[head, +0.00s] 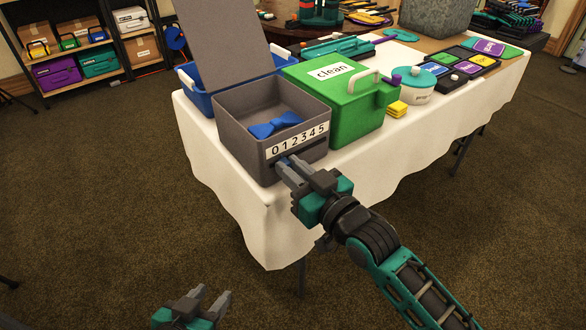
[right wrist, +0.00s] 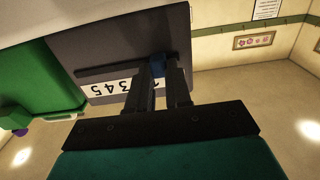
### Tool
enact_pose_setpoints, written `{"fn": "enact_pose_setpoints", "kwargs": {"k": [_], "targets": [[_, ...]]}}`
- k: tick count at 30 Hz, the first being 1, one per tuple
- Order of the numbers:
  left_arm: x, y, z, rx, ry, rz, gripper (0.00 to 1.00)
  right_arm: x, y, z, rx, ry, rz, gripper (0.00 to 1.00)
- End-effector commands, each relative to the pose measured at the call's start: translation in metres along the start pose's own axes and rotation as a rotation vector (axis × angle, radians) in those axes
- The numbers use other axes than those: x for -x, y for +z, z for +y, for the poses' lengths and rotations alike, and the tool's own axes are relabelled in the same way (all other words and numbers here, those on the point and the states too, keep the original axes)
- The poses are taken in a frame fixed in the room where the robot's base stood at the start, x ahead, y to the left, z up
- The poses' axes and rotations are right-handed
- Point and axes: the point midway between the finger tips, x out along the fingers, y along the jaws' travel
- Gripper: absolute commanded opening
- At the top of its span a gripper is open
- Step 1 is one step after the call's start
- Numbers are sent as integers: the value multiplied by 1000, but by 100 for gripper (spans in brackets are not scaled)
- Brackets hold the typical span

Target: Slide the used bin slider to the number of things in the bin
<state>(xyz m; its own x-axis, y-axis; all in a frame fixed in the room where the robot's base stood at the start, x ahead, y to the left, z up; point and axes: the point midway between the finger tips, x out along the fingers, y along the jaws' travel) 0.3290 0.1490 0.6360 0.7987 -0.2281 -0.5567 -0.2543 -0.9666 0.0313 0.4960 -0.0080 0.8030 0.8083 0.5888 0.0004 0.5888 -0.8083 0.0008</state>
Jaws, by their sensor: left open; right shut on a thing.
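The grey used bin (head: 238,125) stands at the near left end of the table with its lid raised. One blue bow tie (head: 274,125) lies in it; the front wall hides part of its floor. A white number strip, 0 to 5 (head: 297,140), is on its front above a dark slot. My right gripper (head: 282,162) is shut on the blue slider knob (right wrist: 157,69), below the low end of the strip, around 0 or 1; the fingers hide the exact mark. My left gripper (head: 213,294) is open and empty, low in front of the table.
A green bin marked clean (head: 345,112) stands close on the right of the used bin. A blue bin (head: 198,98) is behind it. The floor left of the table is clear.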

Motion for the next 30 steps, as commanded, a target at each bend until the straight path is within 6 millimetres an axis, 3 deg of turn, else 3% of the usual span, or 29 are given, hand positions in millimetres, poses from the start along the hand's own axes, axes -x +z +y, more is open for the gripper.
{"fn": "enact_pose_setpoints", "kwargs": {"k": [14, 23, 30], "targets": [[0, 0, -1, -6, 0, 0, 45, 0, 0, 1, 1, 0, -1, 0], [2, -4, -1, -6, 0, 2, 45, 0, 1, 34, 3, 2, -3, 0], [1, -5, 0, 1, 0, 5, 45, 0, 1, 35, -1, 2, -2, 0]]}}
